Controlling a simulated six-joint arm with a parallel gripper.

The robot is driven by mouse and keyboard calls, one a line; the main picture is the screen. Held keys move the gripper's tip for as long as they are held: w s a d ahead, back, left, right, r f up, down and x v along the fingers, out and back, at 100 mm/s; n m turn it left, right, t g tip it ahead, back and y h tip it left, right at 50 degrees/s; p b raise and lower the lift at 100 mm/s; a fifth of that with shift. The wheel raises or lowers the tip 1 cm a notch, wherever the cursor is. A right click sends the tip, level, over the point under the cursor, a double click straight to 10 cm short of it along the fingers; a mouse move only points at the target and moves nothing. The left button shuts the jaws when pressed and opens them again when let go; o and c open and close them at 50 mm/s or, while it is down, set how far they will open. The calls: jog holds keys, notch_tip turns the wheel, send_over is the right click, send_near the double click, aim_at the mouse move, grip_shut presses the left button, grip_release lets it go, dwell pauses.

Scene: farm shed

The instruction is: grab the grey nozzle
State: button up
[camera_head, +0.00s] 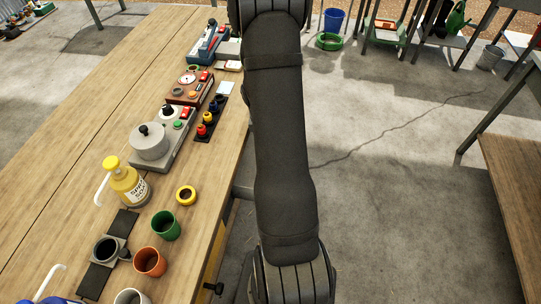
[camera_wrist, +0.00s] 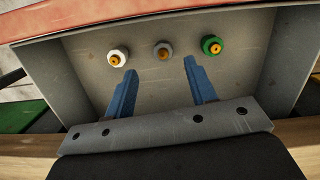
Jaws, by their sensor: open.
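The grey nozzle (camera_wrist: 163,51), with a brass-coloured centre, sits on an upright grey panel (camera_wrist: 153,86) in the wrist view. It is the middle one of a row of three. A white nozzle (camera_wrist: 118,57) is to its left and a green nozzle (camera_wrist: 211,45) to its right. My gripper (camera_wrist: 160,65) is open and empty, its two blue fingers pointing at the panel. The grey nozzle shows between and slightly above the fingertips, apart from both. The left fingertip appears close below the white nozzle. The head view shows my arm but neither the gripper nor the nozzles.
The panel has side walls and a red edge (camera_wrist: 75,25) above. A wooden surface (camera_wrist: 30,150) runs below. In the head view, a long wooden table (camera_head: 60,165) holds a yellow soap bottle (camera_head: 126,184), cups and devices left of my arm. Another table (camera_head: 520,190) stands at right.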

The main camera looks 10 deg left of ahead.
jog(key=shift+s+d+f, duration=0.1)
jog(key=shift+d+f, duration=0.1)
jog(key=shift+f, duration=1.15)
jog(key=shift+s+d+f, duration=0.1)
jog(key=shift+d+f, duration=0.1)
jog(key=shift+f, duration=1.1)
jog(key=c, duration=1.1)
